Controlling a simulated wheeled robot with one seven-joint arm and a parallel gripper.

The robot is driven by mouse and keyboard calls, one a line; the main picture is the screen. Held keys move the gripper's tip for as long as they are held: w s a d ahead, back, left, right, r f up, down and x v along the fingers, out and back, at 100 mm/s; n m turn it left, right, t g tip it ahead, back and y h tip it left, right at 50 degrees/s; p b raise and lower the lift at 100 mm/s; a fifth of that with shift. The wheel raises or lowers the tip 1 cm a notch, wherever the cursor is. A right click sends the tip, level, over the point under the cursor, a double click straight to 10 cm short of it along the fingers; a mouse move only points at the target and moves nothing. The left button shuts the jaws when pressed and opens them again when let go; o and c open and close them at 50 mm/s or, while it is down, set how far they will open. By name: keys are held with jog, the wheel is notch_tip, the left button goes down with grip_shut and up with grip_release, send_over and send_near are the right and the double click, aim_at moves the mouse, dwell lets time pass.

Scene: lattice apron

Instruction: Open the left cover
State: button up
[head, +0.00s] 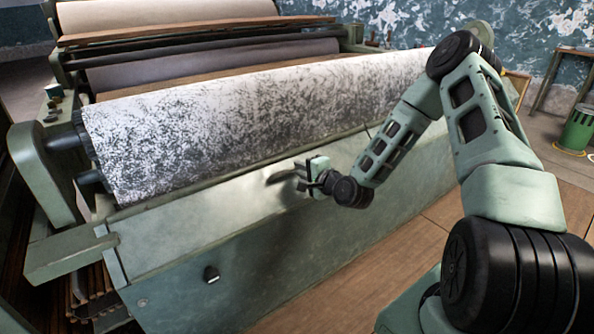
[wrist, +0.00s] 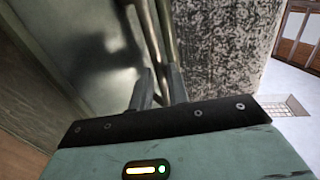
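The left cover (head: 170,236) is a long, sloped grey-green panel along the front of the machine, below the speckled roller. It looks shut, lying flush. My gripper (head: 299,176) is over the right part of this cover, close to its upper area. A dark curved shape, possibly a shadow, lies on the panel just left of the fingers. In the wrist view, the two dark fingers of my gripper (wrist: 160,80) stand apart, with pale bars beyond them. The cover (wrist: 75,40) fills the left there. I cannot tell whether the fingers touch the bars.
The speckled roller (head: 250,110) runs above the cover and shows close to the fingers in the wrist view (wrist: 225,55). A green bin (head: 578,130) stands far right. Wooden floor (head: 440,240) is free in front.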

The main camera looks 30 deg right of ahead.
jog(key=shift+x, duration=1.25)
grip_shut()
